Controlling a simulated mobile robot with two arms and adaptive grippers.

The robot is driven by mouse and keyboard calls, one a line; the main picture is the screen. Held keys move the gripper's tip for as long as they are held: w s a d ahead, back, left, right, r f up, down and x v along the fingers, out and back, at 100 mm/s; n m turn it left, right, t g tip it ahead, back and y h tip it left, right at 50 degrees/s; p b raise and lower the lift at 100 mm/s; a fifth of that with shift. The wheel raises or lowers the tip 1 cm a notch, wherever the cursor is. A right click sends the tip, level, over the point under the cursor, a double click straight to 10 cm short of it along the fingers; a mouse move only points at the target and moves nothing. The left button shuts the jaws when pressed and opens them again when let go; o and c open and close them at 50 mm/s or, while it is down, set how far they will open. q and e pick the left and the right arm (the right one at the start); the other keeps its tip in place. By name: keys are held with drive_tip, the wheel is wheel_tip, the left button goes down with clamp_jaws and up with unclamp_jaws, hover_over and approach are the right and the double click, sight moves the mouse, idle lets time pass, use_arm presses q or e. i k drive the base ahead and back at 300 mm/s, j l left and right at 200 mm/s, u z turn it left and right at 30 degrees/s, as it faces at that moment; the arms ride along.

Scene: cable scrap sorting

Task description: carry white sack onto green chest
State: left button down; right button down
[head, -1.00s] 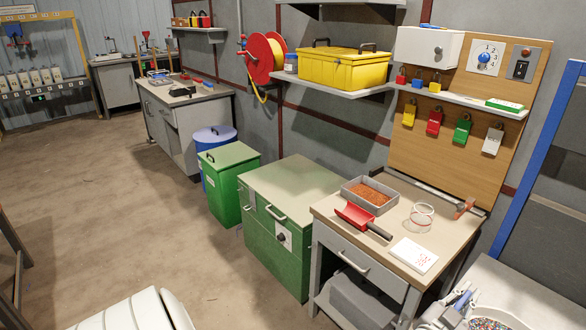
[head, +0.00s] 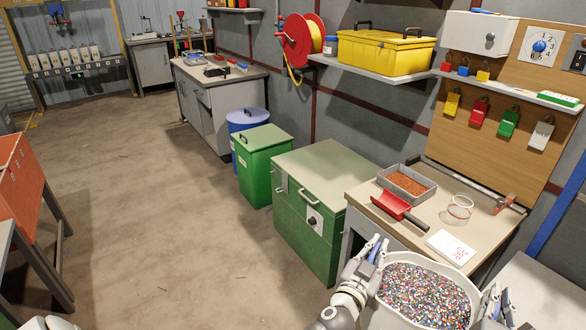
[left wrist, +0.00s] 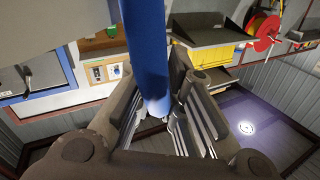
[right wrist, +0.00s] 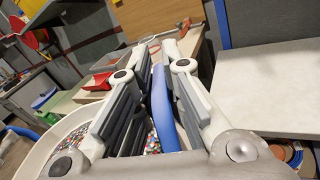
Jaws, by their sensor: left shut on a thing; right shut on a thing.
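The white sack (head: 375,318) is open-topped, full of multicoloured granules, at the lower right of the head view. Its rim also shows in the right wrist view (right wrist: 60,130). My left gripper (head: 374,250) is shut on a blue handle at the sack's left side; the blue strap (left wrist: 145,50) runs between its fingers. My right gripper (head: 494,304) is at the sack's right side, shut on the other blue handle (right wrist: 162,110). The green chest (head: 303,235), with a flat, bare grey-green top, stands beyond the sack, up and left. The sack's underside is out of view.
The workbench (head: 400,235) beside the chest holds a red scoop (head: 392,204), a grey tray (head: 407,182), a clear ring-like cup and a white card. A smaller green bin (head: 262,165) stands behind the chest. Open floor (head: 170,220) lies left; an orange bin (head: 18,180) stands far left.

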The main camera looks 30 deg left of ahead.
sight(328, 170)
drive_tip(key=u, duration=1.95)
drive_tip(key=i+l+u, duration=0.3)
drive_tip(key=i+u, duration=0.2)
drive_tip(key=i+l, duration=1.05)
drive_tip(key=i, duration=0.15)
drive_tip(key=i+l+z, duration=0.1)
drive_tip(key=i+l, duration=0.15)
drive_tip(key=i, duration=0.15)
drive_tip(key=i+z, duration=0.3)
drive_tip(key=i, duration=0.15)
drive_tip(key=i+z, duration=0.65)
drive_tip(key=z, duration=0.15)
drive_tip(key=i+j+z, duration=0.1)
drive_tip(key=i+z, duration=0.25)
drive_tip(key=z, duration=0.15)
drive_tip(key=i+z, duration=0.1)
drive_tip(key=z, duration=0.85)
